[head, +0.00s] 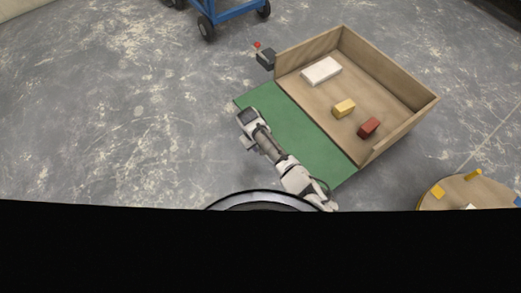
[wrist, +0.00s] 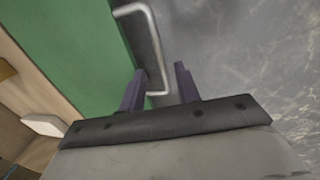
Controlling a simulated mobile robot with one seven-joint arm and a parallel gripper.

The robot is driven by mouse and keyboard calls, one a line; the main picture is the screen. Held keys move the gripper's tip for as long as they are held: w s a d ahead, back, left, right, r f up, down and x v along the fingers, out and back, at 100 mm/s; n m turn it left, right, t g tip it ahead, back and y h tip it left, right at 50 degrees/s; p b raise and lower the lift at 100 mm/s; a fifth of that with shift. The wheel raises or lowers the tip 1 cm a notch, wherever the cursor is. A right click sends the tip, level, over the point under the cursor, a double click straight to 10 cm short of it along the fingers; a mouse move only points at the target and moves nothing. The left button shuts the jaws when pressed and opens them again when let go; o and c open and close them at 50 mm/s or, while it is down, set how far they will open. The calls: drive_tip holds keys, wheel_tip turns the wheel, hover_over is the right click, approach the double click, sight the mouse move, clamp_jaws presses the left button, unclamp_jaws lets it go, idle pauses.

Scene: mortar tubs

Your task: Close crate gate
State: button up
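The wooden crate (head: 395,70) stands on the floor at right in the head view. Its green gate (head: 290,125) is open, folded out from the crate's near left side; the gate also fills the left of the wrist view (wrist: 65,45). A metal bar handle (wrist: 150,45) is at the gate's outer edge. My gripper (wrist: 160,80) is open, with one dark finger on each side of the handle's near end; I cannot tell whether either finger touches it. In the head view my gripper (head: 246,120) is over the gate's outer edge, and its fingertips are hidden.
The crate holds a white block (head: 321,71), a yellow block (head: 344,108) and a red block (head: 369,127). A dark grey piece (head: 266,59) sits by its far left corner. A blue cart (head: 232,10) stands behind, a round table (head: 455,190) at lower right. Floor at left is clear.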

drive_tip(key=shift+w+d+f+b, duration=0.15)
drive_tip(key=shift+f+b, duration=0.15)
drive_tip(key=shift+f, duration=0.65)
drive_tip(key=shift+w+d+f+b, duration=0.15)
drive_tip(key=shift+f+b, duration=0.1)
drive_tip(key=shift+f, duration=0.7)
clamp_jaws()
